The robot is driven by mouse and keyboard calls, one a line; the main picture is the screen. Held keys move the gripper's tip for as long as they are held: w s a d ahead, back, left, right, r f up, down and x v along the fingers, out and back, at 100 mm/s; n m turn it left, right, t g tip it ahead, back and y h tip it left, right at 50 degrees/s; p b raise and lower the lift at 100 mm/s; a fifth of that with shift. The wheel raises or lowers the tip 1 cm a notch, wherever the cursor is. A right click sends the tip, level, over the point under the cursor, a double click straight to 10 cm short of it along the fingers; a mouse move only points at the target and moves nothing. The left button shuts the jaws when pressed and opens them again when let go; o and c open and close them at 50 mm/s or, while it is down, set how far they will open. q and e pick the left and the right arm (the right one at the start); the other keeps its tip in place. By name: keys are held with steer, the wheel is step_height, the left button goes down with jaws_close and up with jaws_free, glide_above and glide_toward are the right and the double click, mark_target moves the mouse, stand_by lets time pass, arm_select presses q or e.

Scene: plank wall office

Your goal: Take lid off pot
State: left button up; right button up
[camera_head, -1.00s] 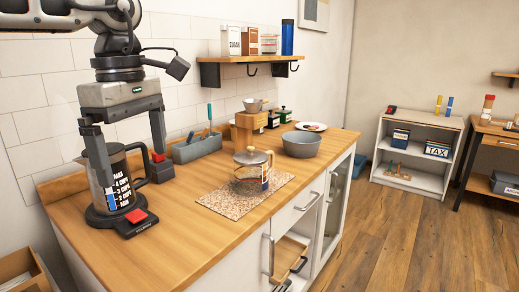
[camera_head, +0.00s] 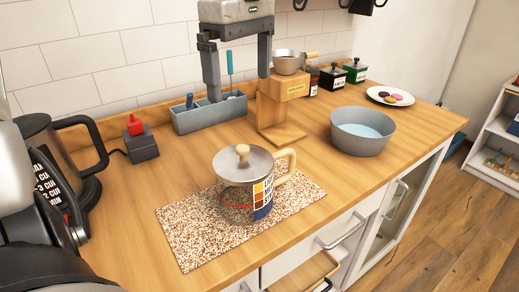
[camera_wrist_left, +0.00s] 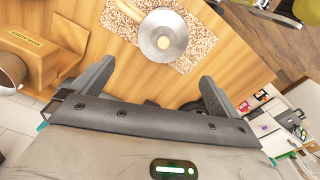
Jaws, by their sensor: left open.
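The pot (camera_head: 234,200) stands upright on a speckled mat (camera_head: 185,240), with a colourful patterned side and a pale wooden handle to the right. Its round grey lid (camera_head: 262,160), with a wooden knob (camera_head: 243,151), sits on top. My left gripper (camera_head: 238,88) is open and empty, pointing down behind and above the pot in the head view, apart from it. In the left wrist view, the lid (camera_wrist_left: 155,38) shows from above, beyond the open fingers of the gripper (camera_wrist_left: 155,75). My right gripper is not in view.
A kettle (camera_head: 78,128) stands at left, near a small box with a red knob (camera_head: 142,140). A tool caddy (camera_head: 200,117) and wooden pour-over stand (camera_head: 284,88) are behind the pot. A grey bowl (camera_head: 363,142) is at right. Bare counter lies left of the mat.

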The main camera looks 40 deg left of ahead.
arm_select(q)
glide_above(242, 148)
step_height(242, 148, down, 8)
steer(key=shift+w+a+f, duration=0.1)
steer(key=shift+w+a, duration=0.05)
steer(key=shift+f, duration=2.95)
steer(key=c, duration=0.8)
